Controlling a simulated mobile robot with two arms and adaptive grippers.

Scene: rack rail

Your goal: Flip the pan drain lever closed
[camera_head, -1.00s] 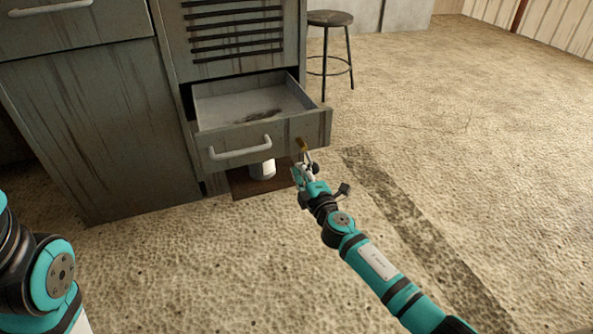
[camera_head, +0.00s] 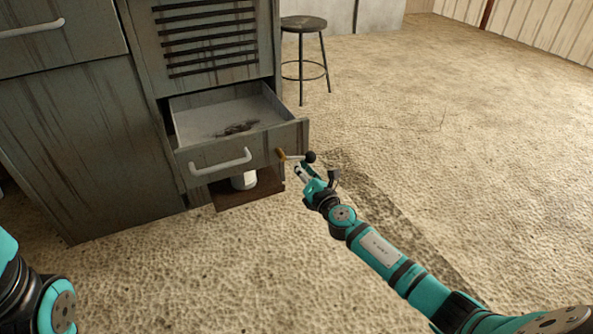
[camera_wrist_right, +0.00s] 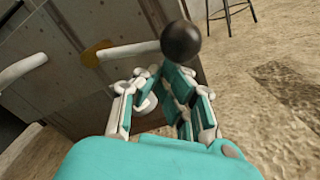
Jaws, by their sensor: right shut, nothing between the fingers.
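The pan drain lever (camera_head: 296,157) is a thin pale bar with a black ball knob (camera_head: 310,157). It sticks out sideways, about level, from a brass fitting (camera_head: 282,154) on the right of the drawer-like pan's front (camera_head: 265,149). The lever bar (camera_wrist_right: 132,52) and the ball (camera_wrist_right: 181,41) also show in the right wrist view. My right gripper (camera_head: 301,171) is shut and empty, just below the lever and knob. In the wrist view its fingers (camera_wrist_right: 152,88) lie close under the bar; I cannot tell whether they touch it. My left gripper is out of view.
The pan is pulled out of a grey cabinet (camera_head: 105,150), with dark debris (camera_head: 237,129) inside and a white handle (camera_head: 221,162) in front. A white container (camera_head: 243,181) stands on a brown board (camera_head: 263,191) below. A stool (camera_head: 304,25) stands behind. Floor at right is clear.

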